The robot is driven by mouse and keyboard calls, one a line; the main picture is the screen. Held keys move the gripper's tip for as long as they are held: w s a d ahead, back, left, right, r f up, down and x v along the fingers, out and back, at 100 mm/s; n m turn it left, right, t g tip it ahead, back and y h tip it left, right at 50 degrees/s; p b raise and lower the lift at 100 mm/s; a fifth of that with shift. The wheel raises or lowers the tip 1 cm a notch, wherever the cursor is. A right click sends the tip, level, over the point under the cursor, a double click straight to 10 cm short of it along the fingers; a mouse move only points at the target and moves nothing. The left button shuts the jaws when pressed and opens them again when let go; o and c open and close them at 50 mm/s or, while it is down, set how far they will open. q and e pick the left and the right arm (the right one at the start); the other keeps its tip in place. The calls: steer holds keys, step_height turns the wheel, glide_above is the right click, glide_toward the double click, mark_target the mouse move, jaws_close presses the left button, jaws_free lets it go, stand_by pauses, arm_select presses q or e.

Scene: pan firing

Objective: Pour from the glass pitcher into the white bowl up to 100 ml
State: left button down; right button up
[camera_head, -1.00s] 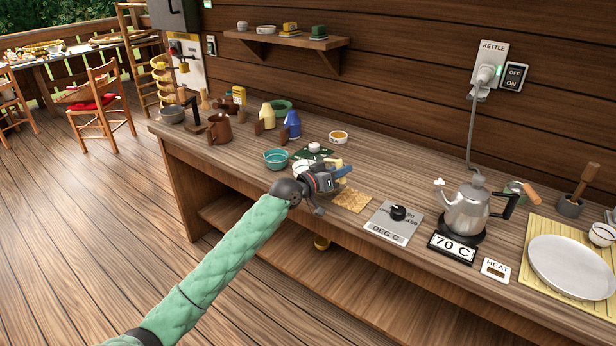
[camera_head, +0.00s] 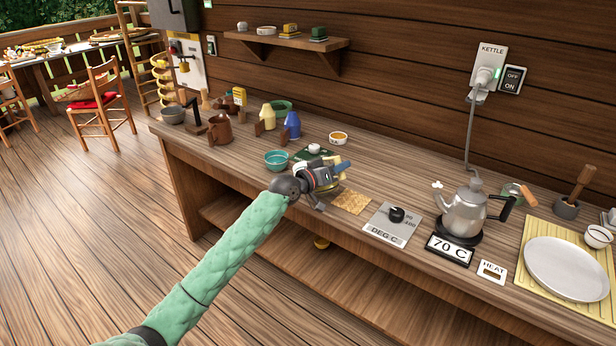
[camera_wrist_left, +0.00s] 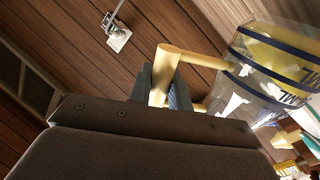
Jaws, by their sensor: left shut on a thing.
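My left gripper (camera_head: 322,178) is shut on the pale wooden handle (camera_wrist_left: 176,68) of the glass pitcher, above the counter's front part. The clear pitcher (camera_wrist_left: 265,82) has dark blue bands and yellow inside, and looks tilted in the wrist view. In the head view my gripper mostly hides it. Behind the gripper, a small white round vessel (camera_head: 314,148) stands on a dark green base; I cannot tell for certain that it is the white bowl. White shapes show through and beside the pitcher in the wrist view, too unclear to name. My right gripper is out of view.
A teal bowl (camera_head: 277,160) stands left of my gripper, and a white dish with orange contents (camera_head: 338,138) behind it. A tan mat (camera_head: 351,201), a dial plate (camera_head: 391,226) and a metal kettle (camera_head: 465,212) lie to the right. Jugs stand at the back left.

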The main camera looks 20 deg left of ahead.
arm_select(q)
steer(key=shift+w+a+r+n+p, duration=0.1)
steer(key=shift+a+r+n+p, duration=0.05)
steer(key=shift+r+n+p, duration=0.3)
steer(key=shift+w+a+r+n+p, duration=0.1)
steer(key=shift+a+r+n+p, duration=0.05)
steer(key=shift+r+n+p, duration=0.35)
stand_by(0.4)
steer(key=shift+w+a+r+n+p, duration=0.1)
steer(key=shift+w+a+n+p, duration=0.15)
steer(key=shift+n+p, duration=0.15)
steer(key=shift+w+a+r+n+p, duration=0.3)
steer(key=shift+a+r+n+p, duration=0.15)
steer(key=shift+n+p, duration=0.3)
stand_by(0.6)
steer(key=shift+w+a+r+n+p, duration=0.6)
steer(key=shift+a+r+n+p, duration=0.3)
steer(key=shift+n, duration=0.2)
stand_by(3.7)
